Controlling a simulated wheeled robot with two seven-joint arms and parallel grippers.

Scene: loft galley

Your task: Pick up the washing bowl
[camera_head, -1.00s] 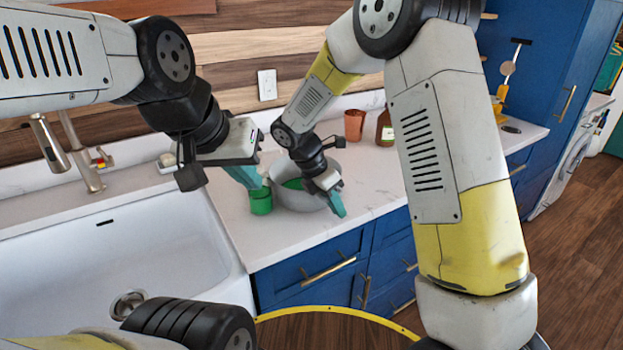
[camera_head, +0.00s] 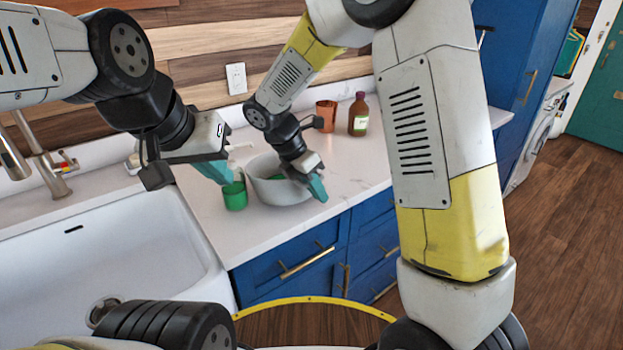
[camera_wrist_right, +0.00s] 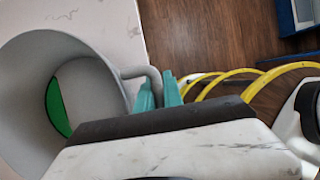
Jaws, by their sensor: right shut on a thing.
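The washing bowl (camera_head: 262,182) is a grey round bowl with a side handle, on the white counter right of the sink. It also shows in the right wrist view (camera_wrist_right: 100,85), with something green (camera_wrist_right: 57,106) inside. My right gripper (camera_head: 318,188) is at the bowl's right side, its teal fingers (camera_wrist_right: 158,92) shut on the handle. I cannot tell whether the bowl is lifted. My left gripper (camera_head: 215,172) is beside a green cup (camera_head: 235,196) left of the bowl; whether its fingers are open or touch the cup is unclear.
A copper cup (camera_head: 326,116) and a brown bottle (camera_head: 358,115) stand behind the bowl near the wall. The white sink (camera_head: 120,245) with its tap (camera_head: 45,165) is on the left. Blue drawers (camera_head: 290,262) are under the counter, whose right part is partly hidden by my arm.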

